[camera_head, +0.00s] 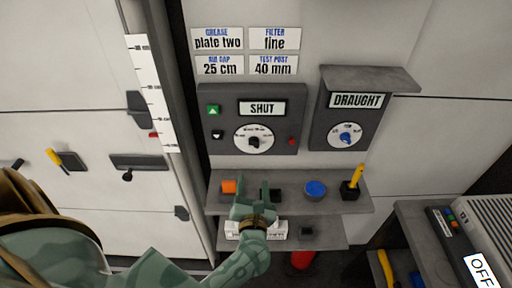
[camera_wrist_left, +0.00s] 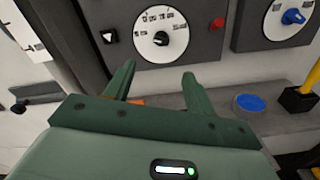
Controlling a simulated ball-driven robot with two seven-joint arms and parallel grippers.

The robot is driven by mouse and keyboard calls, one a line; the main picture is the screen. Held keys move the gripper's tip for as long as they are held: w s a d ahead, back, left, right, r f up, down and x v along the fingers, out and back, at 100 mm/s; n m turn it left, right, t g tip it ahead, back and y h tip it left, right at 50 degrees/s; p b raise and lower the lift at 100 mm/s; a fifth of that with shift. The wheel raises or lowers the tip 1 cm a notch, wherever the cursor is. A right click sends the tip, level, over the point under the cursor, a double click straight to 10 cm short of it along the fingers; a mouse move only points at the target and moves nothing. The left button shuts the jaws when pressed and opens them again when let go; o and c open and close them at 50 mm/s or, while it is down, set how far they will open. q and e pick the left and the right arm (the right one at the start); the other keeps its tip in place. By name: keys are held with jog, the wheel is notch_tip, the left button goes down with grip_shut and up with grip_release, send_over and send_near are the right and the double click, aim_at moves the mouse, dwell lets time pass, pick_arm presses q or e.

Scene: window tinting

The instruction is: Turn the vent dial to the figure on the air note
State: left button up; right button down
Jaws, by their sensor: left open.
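Two dials show on the wall; no label reading vent is legible. A white dial (camera_head: 267,132) with a black knob (camera_head: 254,142) is on the panel marked SHUT; it is also at the top of the left wrist view (camera_wrist_left: 148,46). Another white dial with a blue knob (camera_head: 346,138) is on the panel marked DRAUGHT. Paper notes hang above; one reads 25 cm (camera_head: 219,66), its small heading ending in GAP. Others read plate two, fine and 40 mm. My left gripper (camera_head: 252,190) is open and empty, below the SHUT dial and apart from it. My right gripper is not in view.
A grey shelf (camera_head: 334,203) below the panels holds an orange block (camera_head: 229,186), a blue disc (camera_head: 315,188) and a yellow-handled tool (camera_head: 356,178) in a black holder. The SHUT panel (camera_head: 291,117) has a green button and a red one. A ledge juts above the DRAUGHT panel.

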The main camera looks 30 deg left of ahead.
aim_at(254, 146)
pick_arm(q)
jog(key=b+x, duration=0.1)
jog(key=x, duration=0.4)
jog(key=b+x, duration=0.1)
jog(key=x, duration=0.4)
jog(key=b+x, duration=0.1)
jog(key=x, duration=0.4)
jog(key=shift+w+d, duration=0.15)
jog(key=shift+d, duration=0.1)
jog(key=shift+w+a, duration=0.2)
jog(key=shift+w, duration=0.05)
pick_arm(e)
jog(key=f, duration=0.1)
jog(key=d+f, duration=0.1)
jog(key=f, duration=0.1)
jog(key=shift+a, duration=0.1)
pick_arm(q)
jog(key=c, duration=1)
